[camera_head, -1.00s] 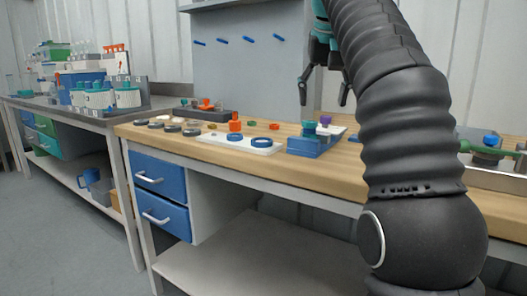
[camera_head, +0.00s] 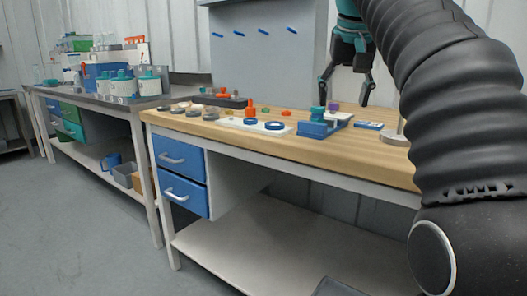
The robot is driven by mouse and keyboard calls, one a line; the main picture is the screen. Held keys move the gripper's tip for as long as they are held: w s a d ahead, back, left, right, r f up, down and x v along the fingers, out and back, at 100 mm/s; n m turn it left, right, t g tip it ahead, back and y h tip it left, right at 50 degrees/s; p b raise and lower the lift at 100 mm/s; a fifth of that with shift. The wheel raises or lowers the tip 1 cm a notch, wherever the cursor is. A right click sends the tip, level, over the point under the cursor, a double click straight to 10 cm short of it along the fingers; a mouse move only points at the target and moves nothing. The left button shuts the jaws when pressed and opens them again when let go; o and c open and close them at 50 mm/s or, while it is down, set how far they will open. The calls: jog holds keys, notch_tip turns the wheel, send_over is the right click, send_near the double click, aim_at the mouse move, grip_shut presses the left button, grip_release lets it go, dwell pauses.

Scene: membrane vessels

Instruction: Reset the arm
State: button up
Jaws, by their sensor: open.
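My gripper (camera_head: 345,92) is in the upper right of the head view. It hangs fingers down above the wooden workbench (camera_head: 365,160), with its fingers apart and nothing between them. My black ribbed arm runs down the right side of the picture and hides the right part of the bench. The gripper appears clear of the blue block (camera_head: 318,128) with a teal top, which sits on the bench below it.
A white plate (camera_head: 258,127) with blue rings and an orange part lies on the bench. Small discs and a dark tray (camera_head: 215,100) are further left. A pegboard (camera_head: 265,60) stands behind. A second bench (camera_head: 95,105) at left holds white vessels (camera_head: 122,84). Floor at lower left is clear.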

jog(key=s+f+p, duration=0.1)
jog(key=s+f, duration=1.1)
jog(key=f, duration=0.4)
jog(key=s+f+n+t+p, duration=0.1)
jog(key=s+f, duration=1.1)
jog(key=f, duration=0.4)
jog(key=shift+f, duration=0.25)
jog(key=shift+a, duration=0.1)
